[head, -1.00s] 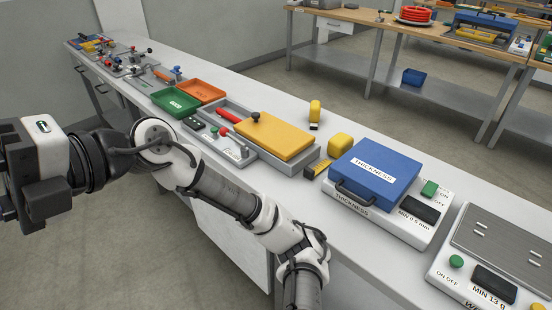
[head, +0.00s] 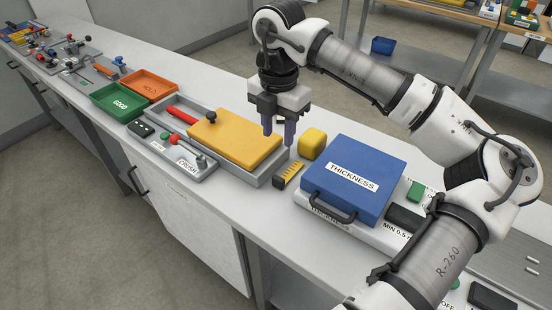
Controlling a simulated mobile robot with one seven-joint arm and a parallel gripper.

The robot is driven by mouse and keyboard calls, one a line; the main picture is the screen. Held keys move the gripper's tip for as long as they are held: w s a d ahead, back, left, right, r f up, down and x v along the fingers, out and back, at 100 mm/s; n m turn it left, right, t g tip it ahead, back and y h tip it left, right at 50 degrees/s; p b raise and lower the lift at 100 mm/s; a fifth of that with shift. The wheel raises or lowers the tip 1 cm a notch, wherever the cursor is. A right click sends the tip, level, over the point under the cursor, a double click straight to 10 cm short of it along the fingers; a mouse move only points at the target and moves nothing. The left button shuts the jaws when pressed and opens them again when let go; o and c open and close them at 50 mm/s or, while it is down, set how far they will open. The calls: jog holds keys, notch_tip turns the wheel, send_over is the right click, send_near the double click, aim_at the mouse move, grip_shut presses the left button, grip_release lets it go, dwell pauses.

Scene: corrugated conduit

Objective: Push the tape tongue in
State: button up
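A rounded yellow case (head: 312,143), which looks like the tape, stands on the bench left of the blue THICKNESS lid. A short yellow strip with dark marks, likely the tape tongue (head: 290,173), lies just in front of it with a dark block at its near end. Whether strip and case are joined I cannot tell. My gripper (head: 278,139) points down, open, with its two purple-grey fingers apart and nothing visible between them. In the picture it is just left of the yellow case and above the strip, seemingly over the bench. Its exact height is unclear.
The blue THICKNESS box (head: 354,178) stands close on the right. A grey tray (head: 262,180) with a yellow plate (head: 236,138) is close on the left. Green (head: 119,101) and orange (head: 148,86) trays lie farther left. Little bench is free around the strip.

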aim_at(278, 179)
notch_tip(278, 179, down, 14)
jog(key=p, duration=0.3)
jog(key=shift+s+r, duration=0.1)
jog(key=shift+r, duration=0.05)
jog(key=shift+c, duration=0.2)
grip_shut()
